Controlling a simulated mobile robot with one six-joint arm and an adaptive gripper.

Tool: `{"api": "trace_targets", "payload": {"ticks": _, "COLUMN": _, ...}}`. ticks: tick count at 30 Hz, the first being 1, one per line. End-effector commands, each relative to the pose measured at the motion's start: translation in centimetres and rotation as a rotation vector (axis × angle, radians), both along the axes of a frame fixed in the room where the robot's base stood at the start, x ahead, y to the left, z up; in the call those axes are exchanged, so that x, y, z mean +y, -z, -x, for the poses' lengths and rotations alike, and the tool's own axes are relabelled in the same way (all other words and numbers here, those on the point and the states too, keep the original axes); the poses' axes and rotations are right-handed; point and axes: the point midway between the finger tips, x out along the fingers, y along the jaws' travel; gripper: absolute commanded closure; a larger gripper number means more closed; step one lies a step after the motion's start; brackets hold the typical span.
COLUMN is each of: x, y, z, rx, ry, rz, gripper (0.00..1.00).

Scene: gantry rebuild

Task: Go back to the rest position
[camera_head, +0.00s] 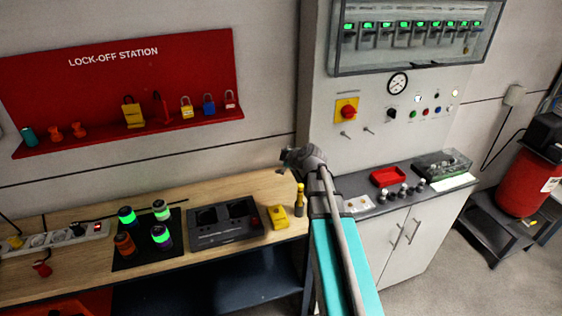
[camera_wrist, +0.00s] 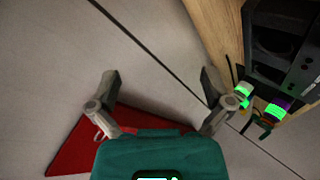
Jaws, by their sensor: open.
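My gripper (camera_head: 288,156) shows in the head view at the end of my raised teal and grey arm, above the right end of the wooden bench and in front of the grey cabinet's left edge. In the wrist view my gripper (camera_wrist: 159,80) has its two grey fingers wide apart, with nothing between them. Behind it are the pale wall and part of the red lock-off board (camera_wrist: 68,150). The board (camera_head: 60,95) shows whole in the head view, carrying several padlocks and small devices.
The wooden bench (camera_head: 75,278) bears a dark mat with several green-lit cylinders, a black twin-bay unit (camera_head: 222,220), a yellow device (camera_head: 278,217) and a power strip. The cabinet ledge holds a red tray (camera_head: 388,177) and knobs. A red tank (camera_head: 528,182) stands far right.

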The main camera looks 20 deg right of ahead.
Motion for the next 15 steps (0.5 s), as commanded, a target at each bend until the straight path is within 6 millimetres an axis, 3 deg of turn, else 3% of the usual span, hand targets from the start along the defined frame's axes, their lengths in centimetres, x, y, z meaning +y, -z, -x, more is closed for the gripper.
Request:
{"api": "trace_targets", "payload": {"ticks": 10, "x": 0.1, "y": 0.0, "z": 0.1, "rx": 0.003, "ry": 0.001, "rz": -0.003, "gripper": 0.0}}
{"api": "trace_targets", "payload": {"ticks": 15, "x": 1.1, "y": 0.6, "z": 0.8, "rx": 0.047, "ry": 0.008, "rz": -0.034, "gripper": 0.0}}
